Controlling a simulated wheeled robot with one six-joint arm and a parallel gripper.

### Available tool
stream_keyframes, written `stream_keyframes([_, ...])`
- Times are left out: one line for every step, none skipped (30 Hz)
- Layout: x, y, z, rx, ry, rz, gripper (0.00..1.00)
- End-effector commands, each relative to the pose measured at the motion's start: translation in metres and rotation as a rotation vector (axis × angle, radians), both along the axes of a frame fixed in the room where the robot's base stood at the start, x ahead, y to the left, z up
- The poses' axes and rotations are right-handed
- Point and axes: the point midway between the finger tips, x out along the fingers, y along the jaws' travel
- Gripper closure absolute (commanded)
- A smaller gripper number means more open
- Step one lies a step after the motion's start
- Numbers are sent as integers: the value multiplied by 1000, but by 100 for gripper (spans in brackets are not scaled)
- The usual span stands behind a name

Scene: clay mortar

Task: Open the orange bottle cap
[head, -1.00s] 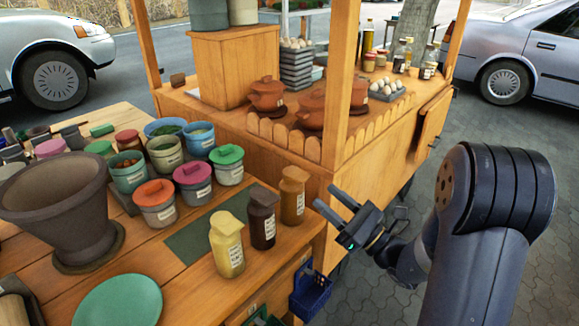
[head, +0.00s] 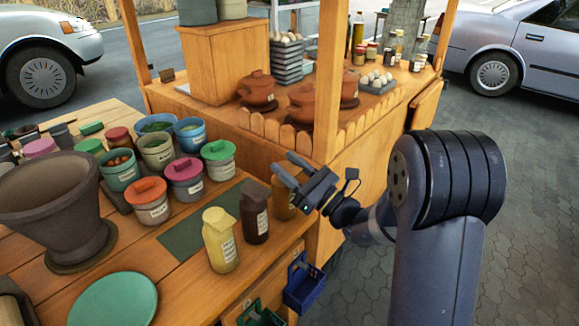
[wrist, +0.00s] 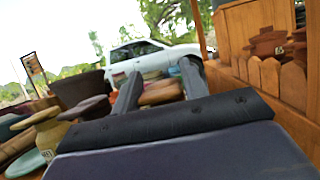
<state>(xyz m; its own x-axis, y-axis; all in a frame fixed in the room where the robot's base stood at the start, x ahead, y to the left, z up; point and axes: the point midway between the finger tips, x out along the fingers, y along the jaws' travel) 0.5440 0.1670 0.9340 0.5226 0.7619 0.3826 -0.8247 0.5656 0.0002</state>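The orange-brown bottle (head: 282,208) stands at the right edge of the wooden counter, right of a dark brown bottle (head: 255,216) and a yellow bottle (head: 220,243). My gripper (head: 283,164) is open and empty. In the head view its fingers overlap the top of the orange-brown bottle, so its cap is largely hidden. In the wrist view a brownish-orange cap (wrist: 160,93) shows between the two spread fingers (wrist: 160,72); I cannot tell how far beyond them it is. I see no contact.
Several jars with coloured lids (head: 150,200), a large clay mortar (head: 60,205) and a green plate (head: 112,300) fill the counter to the left. A wooden post (head: 329,90) and picket edging stand close behind my gripper. A blue basket (head: 304,285) hangs below the counter's edge.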

Motion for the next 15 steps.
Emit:
stream_keyframes([0, 0, 0, 0, 0, 0, 63])
stream_keyframes([0, 0, 0, 0, 0, 0, 65])
stream_keyframes([0, 0, 0, 0, 0, 0, 69])
stream_keyframes([0, 0, 0, 0, 0, 0, 71])
stream_keyframes([0, 0, 0, 0, 0, 0, 74])
stream_keyframes([0, 0, 0, 0, 0, 0, 77])
stream_keyframes([0, 0, 0, 0, 0, 0, 79])
stream_keyframes([0, 0, 0, 0, 0, 0, 82])
stream_keyframes([0, 0, 0, 0, 0, 0, 85])
stream_keyframes([0, 0, 0, 0, 0, 0, 85])
stream_keyframes([0, 0, 0, -1, 1, 0, 85])
stream_keyframes([0, 0, 0, -2, 1, 0, 85])
stream_keyframes([0, 0, 1, -3, 2, 0, 85])
stream_keyframes([0, 0, 1, -6, 4, 0, 85])
stream_keyframes([0, 0, 2, -11, 7, 0, 85])
